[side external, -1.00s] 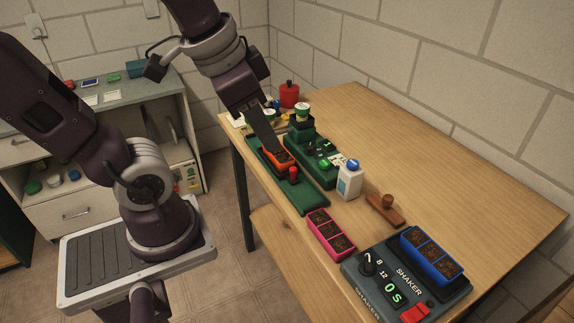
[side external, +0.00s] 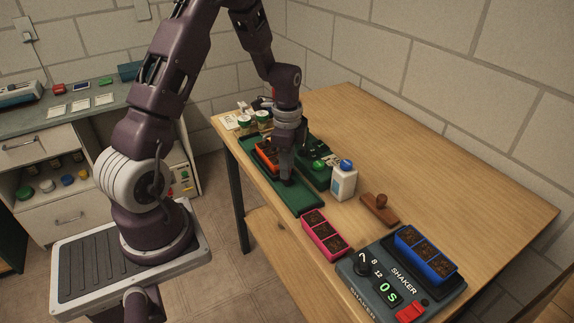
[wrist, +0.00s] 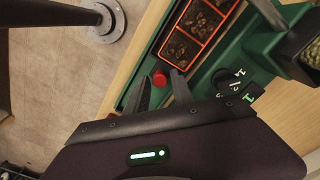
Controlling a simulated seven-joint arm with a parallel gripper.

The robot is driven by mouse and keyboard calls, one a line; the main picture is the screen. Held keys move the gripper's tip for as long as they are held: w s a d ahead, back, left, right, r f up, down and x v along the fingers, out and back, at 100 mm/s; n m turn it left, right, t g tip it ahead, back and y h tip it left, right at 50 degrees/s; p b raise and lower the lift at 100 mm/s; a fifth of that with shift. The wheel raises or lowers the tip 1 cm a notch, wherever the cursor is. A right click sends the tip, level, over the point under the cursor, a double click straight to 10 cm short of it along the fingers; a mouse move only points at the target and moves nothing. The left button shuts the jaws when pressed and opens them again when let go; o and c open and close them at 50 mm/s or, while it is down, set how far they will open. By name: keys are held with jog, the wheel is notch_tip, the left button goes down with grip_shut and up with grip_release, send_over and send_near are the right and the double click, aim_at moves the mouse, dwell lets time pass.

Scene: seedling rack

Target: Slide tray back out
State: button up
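The orange-rimmed tray (side external: 265,156) with dark soil cells lies on the long green base (side external: 305,198); it also shows at the top of the wrist view (wrist: 186,49). A small red knob (wrist: 159,78) stands on the green base just beyond the tray's near end. My gripper (side external: 288,183) is low over the base at that end of the tray. In the wrist view its two dark fingers (wrist: 161,86) are spread, with the red knob between or just past their tips. I cannot tell whether they touch it. The knob is hidden in the side view.
A green stand (side external: 318,175) with a green button is close beside the base. A white bottle with a blue cap (side external: 344,180), a wooden stamp (side external: 380,208), a pink tray (side external: 325,233) and the shaker (side external: 385,280) with a blue tray (side external: 426,255) stand nearby. The table's right is clear.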

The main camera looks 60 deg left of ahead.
jog(key=shift+c, duration=0.4)
grip_shut()
jog(key=shift+d, duration=0.1)
dwell(1.0)
